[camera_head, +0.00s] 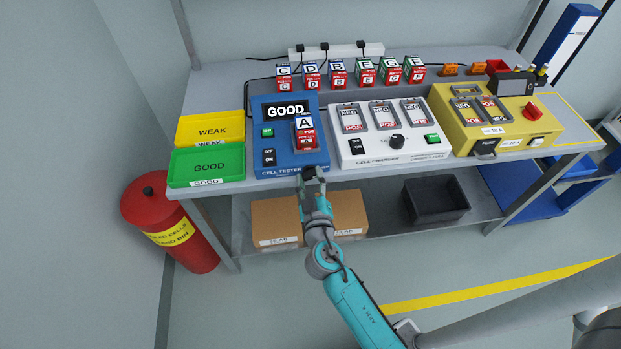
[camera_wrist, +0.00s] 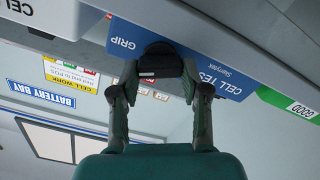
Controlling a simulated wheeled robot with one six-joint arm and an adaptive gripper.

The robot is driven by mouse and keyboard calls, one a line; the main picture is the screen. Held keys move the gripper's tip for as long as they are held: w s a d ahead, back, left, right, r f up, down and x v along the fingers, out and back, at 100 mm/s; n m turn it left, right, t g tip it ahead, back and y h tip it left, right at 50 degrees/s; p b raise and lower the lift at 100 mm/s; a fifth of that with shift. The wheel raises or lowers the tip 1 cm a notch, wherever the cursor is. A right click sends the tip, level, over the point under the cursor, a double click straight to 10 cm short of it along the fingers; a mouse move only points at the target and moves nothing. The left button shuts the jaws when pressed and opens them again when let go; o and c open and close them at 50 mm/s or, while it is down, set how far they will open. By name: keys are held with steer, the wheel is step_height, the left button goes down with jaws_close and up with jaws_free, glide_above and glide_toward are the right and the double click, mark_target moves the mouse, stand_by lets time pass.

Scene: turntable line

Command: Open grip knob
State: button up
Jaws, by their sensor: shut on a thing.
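The blue cell tester (camera_head: 284,166) stands at the front of the bench, and its display reads GOOD. A cell marked A (camera_head: 306,135) sits in its slot. The dark grip knob (camera_wrist: 160,62) is on the tester's front face beside the word GRIP in the wrist view. My gripper (camera_head: 311,175) is at the tester's front edge. In the wrist view its two fingers (camera_wrist: 160,80) are closed on either side of the knob. The knob is largely hidden by my gripper in the head view.
Green GOOD (camera_head: 207,182) and yellow WEAK (camera_head: 185,131) trays lie left of the tester. The white cell charger (camera_head: 376,156) is right of it, with a yellow unit (camera_head: 512,142) beyond. Several cells stand behind. Boxes (camera_head: 275,236) and a dark bin (camera_head: 465,215) sit below.

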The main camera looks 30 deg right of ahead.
steer(key=shift+n, duration=0.4)
steer(key=o, duration=1.1)
steer(key=shift+o, duration=0.2)
steer(key=v, duration=1.2)
steer(key=shift+c, duration=0.3)
